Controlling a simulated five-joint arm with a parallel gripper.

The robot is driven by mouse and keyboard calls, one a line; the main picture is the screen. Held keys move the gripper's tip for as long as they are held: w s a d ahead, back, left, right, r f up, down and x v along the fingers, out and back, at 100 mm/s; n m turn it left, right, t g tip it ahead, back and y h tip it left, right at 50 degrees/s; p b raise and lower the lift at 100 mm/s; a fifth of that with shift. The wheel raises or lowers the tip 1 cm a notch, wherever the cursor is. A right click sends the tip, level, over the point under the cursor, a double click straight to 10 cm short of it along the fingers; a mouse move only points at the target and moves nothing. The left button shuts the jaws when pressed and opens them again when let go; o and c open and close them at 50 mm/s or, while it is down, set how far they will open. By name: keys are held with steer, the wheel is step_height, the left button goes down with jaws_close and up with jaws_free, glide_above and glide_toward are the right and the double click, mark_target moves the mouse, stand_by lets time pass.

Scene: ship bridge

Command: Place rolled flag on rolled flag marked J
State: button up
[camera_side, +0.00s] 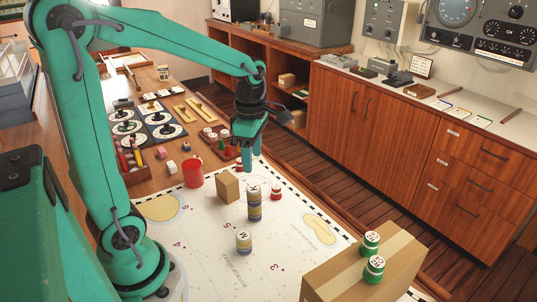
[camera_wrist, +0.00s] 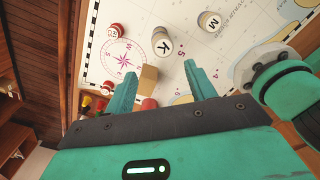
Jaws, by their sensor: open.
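My gripper (camera_side: 249,168) is open and empty above the chart, near the small tan block; the fingers also show in the wrist view (camera_wrist: 160,72). A rolled flag marked K (camera_side: 254,188) with yellow and blue bands stands upright, apparently on another banded roll (camera_side: 254,213); its K top shows in the wrist view (camera_wrist: 162,42). A rolled flag marked M (camera_side: 243,242) stands alone nearer the side camera. A short red-and-white roll (camera_side: 276,192) stands right of the K stack; its letter is unclear, also in the wrist view (camera_wrist: 116,32). I cannot make out a J.
Two green, white and red rolls (camera_side: 370,243) (camera_side: 374,268) stand on a cardboard box (camera_side: 340,276) at the front right. A tan block (camera_side: 228,187) and a red cup (camera_side: 193,172) stand left of the K stack. Right of it, the chart (camera_side: 290,245) is largely clear.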

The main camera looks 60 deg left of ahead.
steer(key=shift+r, duration=0.1)
steer(key=s+d+r+m+t, duration=0.2)
steer(key=s+m, duration=0.3)
steer(key=m, duration=0.8)
steer(key=s+d+r+m+t, duration=0.3)
steer(key=s+d+r+m, duration=0.1)
steer(key=m, duration=0.9)
steer(key=shift+s+t, duration=0.3)
steer(key=shift+s, duration=0.2)
